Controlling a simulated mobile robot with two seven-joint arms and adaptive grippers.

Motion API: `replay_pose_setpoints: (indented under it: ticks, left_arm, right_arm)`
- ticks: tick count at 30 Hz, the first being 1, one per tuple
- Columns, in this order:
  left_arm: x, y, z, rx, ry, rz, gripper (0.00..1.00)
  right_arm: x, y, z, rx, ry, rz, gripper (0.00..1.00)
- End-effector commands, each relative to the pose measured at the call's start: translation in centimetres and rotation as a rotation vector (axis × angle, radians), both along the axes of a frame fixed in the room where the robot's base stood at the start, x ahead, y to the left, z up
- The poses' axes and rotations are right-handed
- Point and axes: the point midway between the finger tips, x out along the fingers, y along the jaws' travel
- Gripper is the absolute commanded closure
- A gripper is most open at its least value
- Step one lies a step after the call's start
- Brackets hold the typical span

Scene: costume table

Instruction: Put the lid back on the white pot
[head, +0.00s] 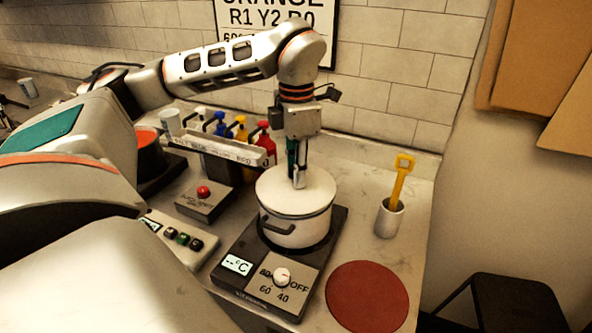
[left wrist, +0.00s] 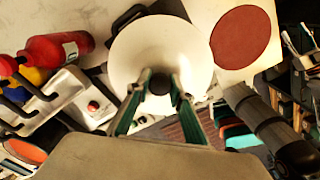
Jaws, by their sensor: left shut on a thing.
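The white pot (head: 290,232) stands on a dark hot plate (head: 248,264), with a dark side handle facing front left. The white lid (head: 312,198) sits on or right at the pot's rim and looks about level. I cannot tell whether it is fully seated. My left gripper (head: 298,178) points straight down over the lid's middle. In the left wrist view the gripper (left wrist: 160,90) is shut on the dark knob of the lid (left wrist: 135,60). My right gripper is not in view.
A red round mat (head: 367,297) lies bare right of the hot plate. A white cup (head: 389,217) with a yellow tool (head: 403,178) stands behind it. Red, yellow and blue bottles (head: 263,140) stand behind left. A red-button box (head: 204,198) is left of the pot.

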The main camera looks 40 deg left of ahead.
Motion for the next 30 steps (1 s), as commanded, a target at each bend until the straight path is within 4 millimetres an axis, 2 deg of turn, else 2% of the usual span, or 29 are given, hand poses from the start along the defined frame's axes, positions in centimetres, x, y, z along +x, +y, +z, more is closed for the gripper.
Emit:
replay_pose_setpoints:
  ticks: [30]
  left_arm:
    - [-0.02,0.0,0.05,0.0,-0.001,0.0,1.0]
  right_arm:
    - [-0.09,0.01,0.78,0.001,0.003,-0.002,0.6]
